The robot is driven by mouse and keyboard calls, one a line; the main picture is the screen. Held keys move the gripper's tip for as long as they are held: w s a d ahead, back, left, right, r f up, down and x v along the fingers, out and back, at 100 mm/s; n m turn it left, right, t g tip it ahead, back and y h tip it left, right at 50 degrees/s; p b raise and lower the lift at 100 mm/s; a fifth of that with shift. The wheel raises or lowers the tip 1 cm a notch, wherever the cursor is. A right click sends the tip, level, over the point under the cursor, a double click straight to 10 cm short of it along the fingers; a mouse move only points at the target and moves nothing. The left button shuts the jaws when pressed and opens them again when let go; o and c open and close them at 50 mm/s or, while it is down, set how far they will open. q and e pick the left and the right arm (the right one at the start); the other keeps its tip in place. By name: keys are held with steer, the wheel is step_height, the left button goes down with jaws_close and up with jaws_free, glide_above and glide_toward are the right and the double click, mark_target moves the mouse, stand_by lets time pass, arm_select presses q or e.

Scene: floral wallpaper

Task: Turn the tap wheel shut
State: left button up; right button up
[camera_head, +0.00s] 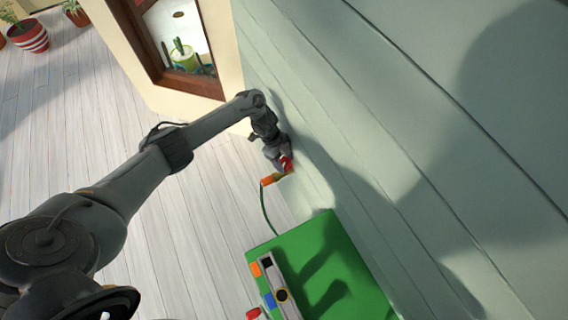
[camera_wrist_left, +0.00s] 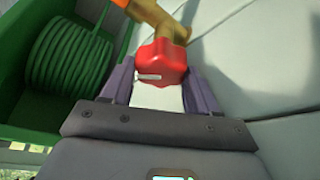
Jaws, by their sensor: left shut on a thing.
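The red tap wheel (camera_wrist_left: 160,64) is between the two fingers of my left gripper (camera_wrist_left: 160,85) in the left wrist view, with a white mark on its face. The fingers are shut on it from both sides. The brass tap body (camera_wrist_left: 166,22) shows behind the wheel. In the head view the red wheel (camera_head: 287,163) sits against the green plank wall, and my left gripper (camera_head: 284,164) reaches it from above. The wheel is partly hidden by the gripper there. My right gripper is in neither view.
An orange hose connector (camera_head: 267,181) joins a green hose (camera_head: 264,208) below the tap. A green box (camera_head: 335,262) stands near the wall; a coiled green hose (camera_wrist_left: 70,58) shows in the wrist view. Plank floor (camera_head: 190,225) is clear left of the box.

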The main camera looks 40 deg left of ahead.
arm_select(q)
steer(key=shift+f+m+g+b, duration=0.1)
steer(key=shift+m+g+b, duration=0.2)
steer(key=shift+m+b, duration=0.4)
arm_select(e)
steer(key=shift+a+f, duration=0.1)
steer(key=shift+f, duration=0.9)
arm_select(q)
steer(key=o, duration=0.8)
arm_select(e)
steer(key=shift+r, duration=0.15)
